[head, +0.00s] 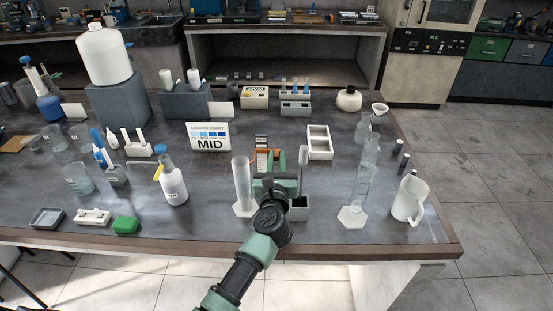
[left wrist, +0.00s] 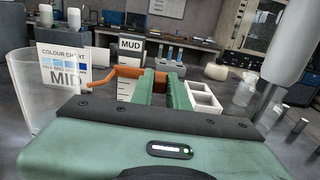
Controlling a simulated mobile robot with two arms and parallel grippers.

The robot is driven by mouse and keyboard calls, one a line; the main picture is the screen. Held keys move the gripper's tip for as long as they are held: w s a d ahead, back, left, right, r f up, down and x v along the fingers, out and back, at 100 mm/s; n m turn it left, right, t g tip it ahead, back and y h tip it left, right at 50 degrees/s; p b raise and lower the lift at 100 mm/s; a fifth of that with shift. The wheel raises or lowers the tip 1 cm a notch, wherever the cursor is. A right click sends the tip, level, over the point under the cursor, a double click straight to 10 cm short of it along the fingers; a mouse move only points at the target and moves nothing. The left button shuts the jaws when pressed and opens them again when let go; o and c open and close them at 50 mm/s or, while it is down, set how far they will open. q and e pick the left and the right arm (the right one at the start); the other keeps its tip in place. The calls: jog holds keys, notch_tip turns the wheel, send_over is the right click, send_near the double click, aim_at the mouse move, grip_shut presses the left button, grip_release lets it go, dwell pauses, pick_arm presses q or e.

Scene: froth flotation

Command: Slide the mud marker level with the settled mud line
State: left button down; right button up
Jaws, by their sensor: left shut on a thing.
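The mud marker, an orange clip (left wrist: 128,72), sits at a white scale card (left wrist: 124,90) under a "MUD" sign (left wrist: 130,45). Its orange also shows in the head view (head: 262,154). My left gripper (head: 274,182) is shut on the marker; its green fingers (left wrist: 165,88) stand at the clip's right side. A clear, tall cylinder (head: 242,180) on a white hexagonal base stands just left of the gripper and fills the left edge of the wrist view (left wrist: 32,85). I cannot make out a mud line in it. My right gripper is not in view.
A white rod (head: 303,158) stands in a grey box (head: 299,210) close right of the gripper. A "MID" colour chart (head: 209,140) is behind left, and a white divided tray (head: 320,142) behind right. Another cylinder (head: 365,180) and a white jug (head: 409,200) stand farther right.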

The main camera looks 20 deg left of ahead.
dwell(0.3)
pick_arm(q)
notch_tip(320, 180, down, 4)
jog(key=b, duration=0.3)
jog(key=shift+f+b, duration=0.1)
jog(key=shift+b, duration=0.3)
jog(key=c, duration=1.4)
grip_release()
jog(key=shift+o, duration=0.2)
jog(key=shift+s, duration=0.1)
jog(key=b+v, duration=0.1)
jog(key=v, duration=0.6)
jog(key=shift+s, duration=0.3)
jog(key=shift+d, duration=0.1)
